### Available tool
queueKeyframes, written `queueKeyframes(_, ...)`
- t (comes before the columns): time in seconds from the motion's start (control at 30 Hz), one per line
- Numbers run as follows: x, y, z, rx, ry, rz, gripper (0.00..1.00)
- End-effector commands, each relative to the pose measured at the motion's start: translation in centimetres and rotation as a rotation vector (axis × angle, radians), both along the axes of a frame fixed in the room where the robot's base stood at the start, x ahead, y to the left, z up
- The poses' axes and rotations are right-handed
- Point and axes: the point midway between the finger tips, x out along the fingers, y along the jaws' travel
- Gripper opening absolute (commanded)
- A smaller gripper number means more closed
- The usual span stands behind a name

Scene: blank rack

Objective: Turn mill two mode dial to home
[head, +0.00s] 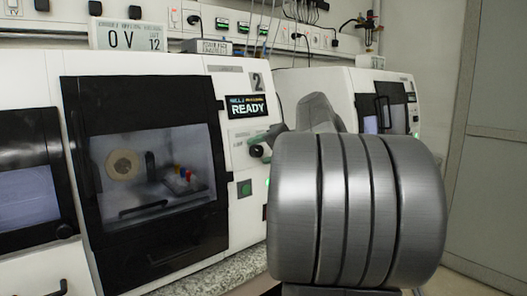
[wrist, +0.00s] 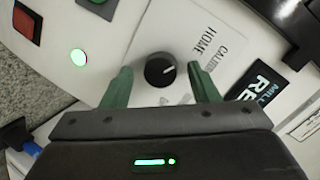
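Mill two (head: 239,85) is the white machine with a "2" and a READY display (head: 246,105); the display also shows in the wrist view (wrist: 262,92). Its mode dial (wrist: 160,70) is a round black knob with a white pointer line, directed right and slightly up in the wrist view. HOME and partly hidden "CALIBR" labels are printed beside it. My gripper (wrist: 160,68) is open, with one green finger on each side of the dial and visible gaps between. In the head view my gripper (head: 262,148) is at the mill's panel, largely hidden behind my arm.
A green button (head: 244,188) sits low on the panel, and a lit green button (wrist: 79,57) and a red button (wrist: 26,25) show near the dial. The mill's dark windowed door (head: 150,170) is left of the panel. Another white machine (head: 340,85) stands right.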

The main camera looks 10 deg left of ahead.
Motion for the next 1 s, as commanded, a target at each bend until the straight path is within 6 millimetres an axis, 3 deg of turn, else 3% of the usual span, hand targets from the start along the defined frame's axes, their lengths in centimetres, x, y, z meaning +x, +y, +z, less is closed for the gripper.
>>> queueKeyframes(0.27,-0.3,-0.5,0.3,0.002,-0.002,-0.002,0.55)
queueKeyframes(0.8,-5.5,-8.6,3.4,0.001,-0.001,-0.005,0.55)
queueKeyframes(1.0,-6.7,-10.5,4.0,0.0,0.0,-0.002,0.55)
